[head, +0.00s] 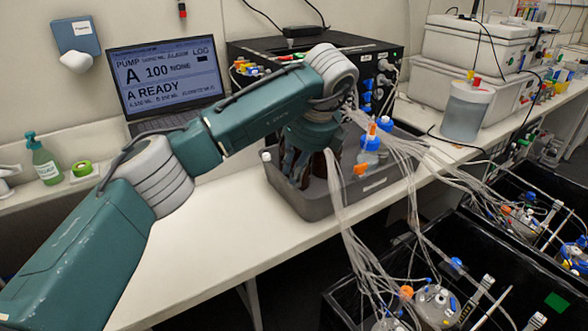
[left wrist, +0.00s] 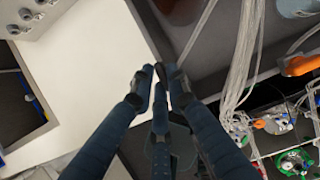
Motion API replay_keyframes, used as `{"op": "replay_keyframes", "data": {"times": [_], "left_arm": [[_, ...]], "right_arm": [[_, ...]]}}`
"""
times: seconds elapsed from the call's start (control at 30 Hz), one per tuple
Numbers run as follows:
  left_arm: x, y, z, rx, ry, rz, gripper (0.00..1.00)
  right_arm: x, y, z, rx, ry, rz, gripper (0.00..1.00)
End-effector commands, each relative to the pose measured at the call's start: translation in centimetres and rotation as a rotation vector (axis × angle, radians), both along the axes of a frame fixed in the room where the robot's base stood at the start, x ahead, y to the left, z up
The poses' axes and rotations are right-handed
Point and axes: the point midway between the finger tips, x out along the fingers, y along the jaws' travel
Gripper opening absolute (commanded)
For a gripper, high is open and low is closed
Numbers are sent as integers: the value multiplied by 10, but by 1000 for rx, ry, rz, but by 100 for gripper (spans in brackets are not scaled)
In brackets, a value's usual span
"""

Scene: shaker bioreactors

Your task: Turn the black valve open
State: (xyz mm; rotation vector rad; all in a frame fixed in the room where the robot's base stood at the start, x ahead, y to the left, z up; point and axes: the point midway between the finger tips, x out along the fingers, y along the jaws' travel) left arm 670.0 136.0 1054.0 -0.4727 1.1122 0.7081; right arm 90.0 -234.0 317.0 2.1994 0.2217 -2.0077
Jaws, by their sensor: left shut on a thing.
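My left gripper (head: 300,165) reaches down into the grey tray (head: 305,207) on the bench, among clear tubes. In the left wrist view its fingers (left wrist: 160,80) are closed together around a small dark piece, which seems to be the black valve (left wrist: 160,72). The fingers hide most of it, so its handle angle cannot be told. In the head view the valve is hidden behind my gripper. My right gripper is in neither view.
A blue-capped bottle (head: 371,142) and an orange clamp (head: 360,169) are close to the gripper's right. Bundled clear tubes (head: 345,215) hang over the bench edge to black shaker boxes (head: 350,300). A laptop (head: 168,80) stands behind; the front bench is clear.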

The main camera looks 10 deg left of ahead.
Motion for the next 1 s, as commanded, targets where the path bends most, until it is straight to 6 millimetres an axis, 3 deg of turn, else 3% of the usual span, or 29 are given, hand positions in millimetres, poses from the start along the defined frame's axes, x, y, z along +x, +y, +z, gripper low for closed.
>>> {"op": "replay_keyframes", "data": {"times": [0.03, 0.1, 0.5, 1.0], "left_arm": [[1, 0, 3, -2, -6, 1, 21], [1, 0, 2, -2, -6, 0, 34], [-1, -2, 7, 0, -3, -1, 34], [-26, -28, 96, 1, -7, 0, 34]], "right_arm": [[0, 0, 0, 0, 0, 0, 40], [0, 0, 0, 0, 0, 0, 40], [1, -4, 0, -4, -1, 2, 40], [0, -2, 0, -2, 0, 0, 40]]}}
